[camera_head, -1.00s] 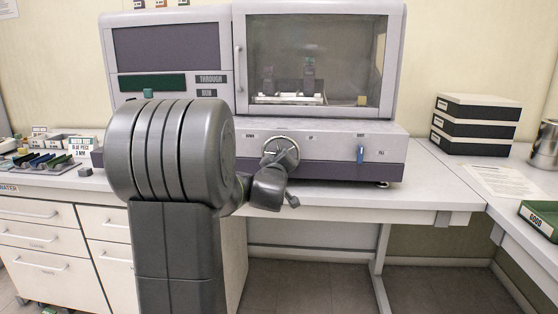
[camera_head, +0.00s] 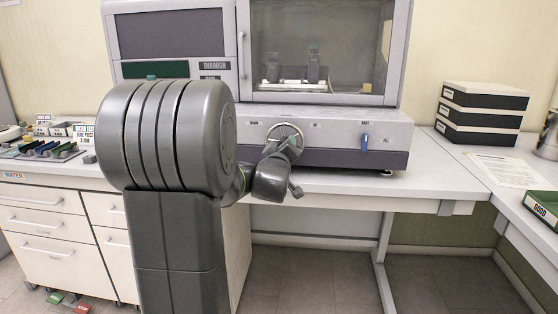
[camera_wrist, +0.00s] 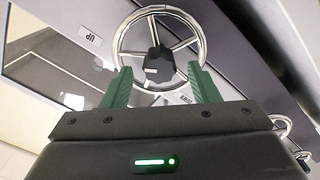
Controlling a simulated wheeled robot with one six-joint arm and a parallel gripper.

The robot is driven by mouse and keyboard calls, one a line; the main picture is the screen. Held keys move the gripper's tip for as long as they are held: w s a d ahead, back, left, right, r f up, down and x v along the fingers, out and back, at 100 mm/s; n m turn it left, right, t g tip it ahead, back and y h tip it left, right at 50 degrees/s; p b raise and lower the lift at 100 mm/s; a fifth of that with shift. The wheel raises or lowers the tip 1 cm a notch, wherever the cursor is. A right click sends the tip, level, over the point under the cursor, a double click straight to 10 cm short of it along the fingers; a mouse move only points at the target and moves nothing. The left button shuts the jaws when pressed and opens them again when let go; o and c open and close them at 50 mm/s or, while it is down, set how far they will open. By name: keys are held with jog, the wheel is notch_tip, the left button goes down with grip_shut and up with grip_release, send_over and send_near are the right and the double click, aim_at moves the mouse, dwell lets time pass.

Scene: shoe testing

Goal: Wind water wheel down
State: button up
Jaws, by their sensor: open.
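The water wheel is a round metal handwheel (camera_head: 284,130) with a dark hub and spokes, on the front of the grey machine (camera_head: 340,133). In the wrist view the wheel (camera_wrist: 153,72) fills the top middle, seen at close range. My gripper (camera_wrist: 160,70) is open, with its two green fingers spread apart at the wheel's lower rim. Whether the fingers touch the rim, I cannot tell. In the head view my gripper (camera_head: 284,147) is small and partly covers the wheel. An "UP" label (camera_wrist: 92,38) lies left of the wheel in the wrist view.
Above is the machine's glass window (camera_head: 315,50). Black-and-white boxes (camera_head: 483,112) stand on the right bench.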

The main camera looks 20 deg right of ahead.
jog(key=v, duration=1.2)
jog(key=w+d+m+p, duration=0.7)
jog(key=w+m+p, duration=0.5)
jog(key=m, duration=0.6)
jog(key=shift+p, duration=0.55)
jog(key=shift+d+f, duration=0.15)
jog(key=c, duration=1)
